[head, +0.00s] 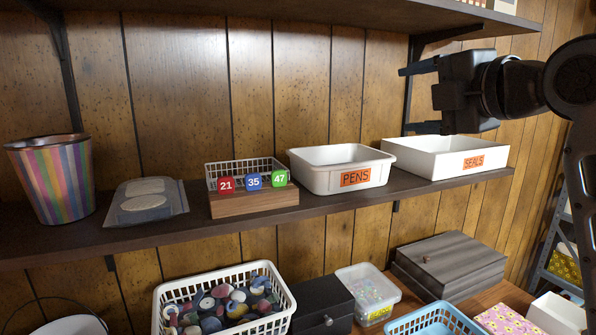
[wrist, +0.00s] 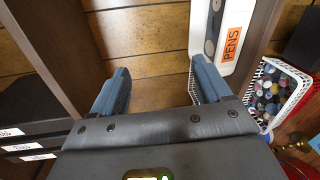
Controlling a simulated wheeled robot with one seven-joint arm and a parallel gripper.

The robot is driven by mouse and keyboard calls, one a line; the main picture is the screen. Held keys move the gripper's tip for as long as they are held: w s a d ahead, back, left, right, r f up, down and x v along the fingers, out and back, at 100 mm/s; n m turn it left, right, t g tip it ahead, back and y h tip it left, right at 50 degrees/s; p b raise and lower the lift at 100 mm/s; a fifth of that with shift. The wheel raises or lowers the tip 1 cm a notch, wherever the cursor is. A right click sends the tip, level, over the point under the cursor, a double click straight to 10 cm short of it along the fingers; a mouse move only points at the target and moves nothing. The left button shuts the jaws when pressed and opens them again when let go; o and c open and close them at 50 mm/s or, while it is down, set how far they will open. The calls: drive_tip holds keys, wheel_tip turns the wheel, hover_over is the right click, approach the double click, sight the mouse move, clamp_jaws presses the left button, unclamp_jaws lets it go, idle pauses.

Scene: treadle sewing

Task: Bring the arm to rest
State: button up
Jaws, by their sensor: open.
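My gripper (head: 408,99) is at the upper right of the head view, in front of the wood-panelled wall and above the white SEALS bin (head: 412,163). Its two fingers are spread apart and point left, with nothing between them. In the wrist view my gripper (wrist: 160,86) also shows open and empty, with wood panelling behind the gap. The white PENS bin (wrist: 225,62) shows beyond the right finger in that view, with a dark item inside. My black arm reaches in from the right edge of the head view.
The shelf (head: 340,203) also holds a striped bin (head: 52,180), a grey packet (head: 146,203) and a wire basket (head: 245,168) with numbered tags. An upper shelf (head: 300,12) runs above. Below are a spool basket (head: 160,303), a wooden box (head: 450,263) and a blue basket (head: 395,328).

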drive_tip(key=s+f+m+t+h, duration=0.1)
drive_tip(key=s+f+m, duration=0.4)
drive_tip(key=f, duration=0.5)
drive_tip(key=s+f+m+h, duration=0.2)
drive_tip(key=s+f+m, duration=0.35)
drive_tip(key=f, duration=0.55)
drive_tip(key=s+f+m+t+h, duration=0.1)
drive_tip(key=s+f+m, duration=0.45)
drive_tip(key=f, duration=0.45)
drive_tip(key=s+d+f+m, duration=0.1)
drive_tip(key=s+f+m, duration=0.1)
drive_tip(key=s, duration=0.9)
drive_tip(key=s+d+f+m+g+h, duration=0.1)
drive_tip(key=s+f+m, duration=0.1)
drive_tip(key=s, duration=0.9)
drive_tip(key=s+d+f+m+g+h, duration=0.1)
drive_tip(key=s+m, duration=0.3)
drive_tip(key=s, duration=0.7)
drive_tip(key=shift+d+f, duration=0.25)
drive_tip(key=shift+f, duration=0.55)
drive_tip(key=shift+s, duration=0.1)
